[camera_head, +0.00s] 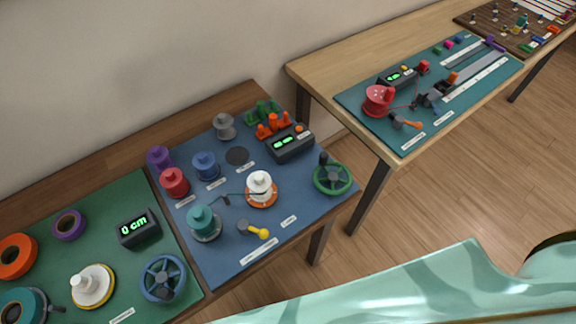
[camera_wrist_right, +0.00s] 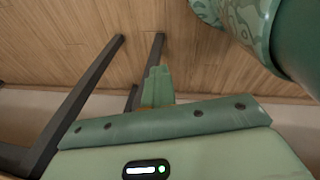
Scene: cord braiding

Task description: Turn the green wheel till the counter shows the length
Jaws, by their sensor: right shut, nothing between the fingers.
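The green wheel (camera_head: 332,178) with a dark upright handle knob stands at the right corner of the blue mat (camera_head: 285,225) in the head view. The counter (camera_head: 291,144), a dark box with a green display and an orange button, stands behind and left of the wheel. Its display is too small to read. A white spool (camera_head: 260,188) on an orange base and a teal spool (camera_head: 202,222) stand left of the wheel, with a dark cord between them. My right gripper (camera_wrist_right: 158,86) is shut and empty above the floor, away from the wheel. My left gripper is out of view.
A green mat (camera_head: 110,205) on the left holds a blue wheel (camera_head: 163,279) and a counter (camera_head: 138,228) showing 0 cm. A yellow-knobbed crank (camera_head: 254,230) lies near the blue mat's front. A second table (camera_head: 330,72) stands at the right. Dark table legs (camera_wrist_right: 85,92) show in the wrist view.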

